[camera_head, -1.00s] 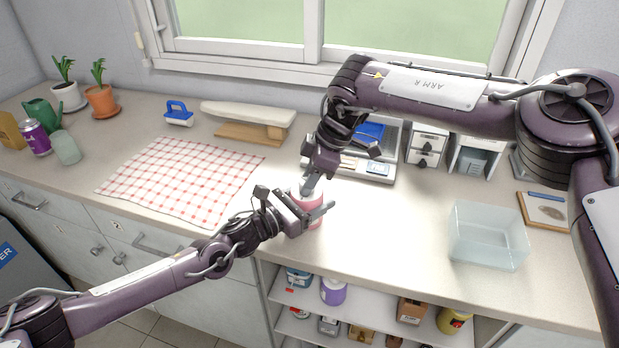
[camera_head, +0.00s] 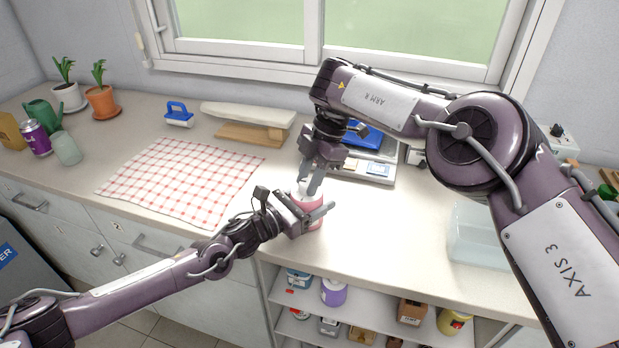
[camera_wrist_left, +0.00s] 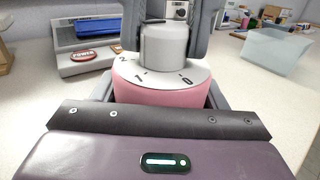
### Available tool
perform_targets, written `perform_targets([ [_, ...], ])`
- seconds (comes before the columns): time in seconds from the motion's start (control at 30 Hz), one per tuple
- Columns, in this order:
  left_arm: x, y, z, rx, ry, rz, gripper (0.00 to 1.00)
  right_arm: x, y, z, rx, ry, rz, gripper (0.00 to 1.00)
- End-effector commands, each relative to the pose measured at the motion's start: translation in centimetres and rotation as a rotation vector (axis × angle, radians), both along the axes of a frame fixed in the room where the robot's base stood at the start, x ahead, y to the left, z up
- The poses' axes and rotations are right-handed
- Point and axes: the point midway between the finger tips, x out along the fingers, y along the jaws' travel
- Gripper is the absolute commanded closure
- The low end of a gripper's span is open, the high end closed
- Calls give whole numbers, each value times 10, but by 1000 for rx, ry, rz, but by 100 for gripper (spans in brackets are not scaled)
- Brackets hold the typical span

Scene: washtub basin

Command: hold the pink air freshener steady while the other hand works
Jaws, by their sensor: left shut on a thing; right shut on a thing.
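The pink air freshener (camera_head: 314,224) stands upright near the counter's front edge. My left gripper (camera_head: 308,211) is shut around its body from the front left. The left wrist view shows the pink body (camera_wrist_left: 160,97) between the left fingers, with a white top marked 2, 1, 0 and a grey knob (camera_wrist_left: 163,45). My right gripper (camera_head: 311,187) comes down from above and is shut on the knob, one finger on each side. The fingers hide much of the air freshener in the head view.
A scale-like device (camera_head: 366,168) with a blue top is behind the grippers. A clear bin (camera_head: 474,240) is at right, partly hidden by my right arm. A red-checked cloth (camera_head: 180,178) lies at left. An open shelf (camera_head: 376,300) with several containers is below the counter.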

Motion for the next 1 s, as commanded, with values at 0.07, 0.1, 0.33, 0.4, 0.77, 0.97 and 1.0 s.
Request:
perform_targets([
  [0.07, -1, 0, 0, 0, -1, -2, 63, 1, -1, 0, -3, -4, 7, 94],
  [0.1, -1, 0, 0, 0, -1, -2, 63, 1, -1, 0, -4, -4, 9, 94],
  [0.33, -1, -1, 0, 0, -1, -2, 63, 1, -1, 0, -3, -3, 9, 94],
  [0.4, -1, -1, 0, 0, -1, -3, 63, 1, -1, 0, -4, -4, 9, 94],
  [0.77, 0, 0, 0, 1, -1, -1, 63, 0, -1, 0, -1, -2, 9, 48],
  [0.97, 0, 0, 0, 1, -1, -1, 63, 7, -7, 0, 6, -18, -15, 49],
  [1.0, 0, 0, 0, 1, -1, -1, 63, 14, -14, 1, 11, -35, -38, 49],
])
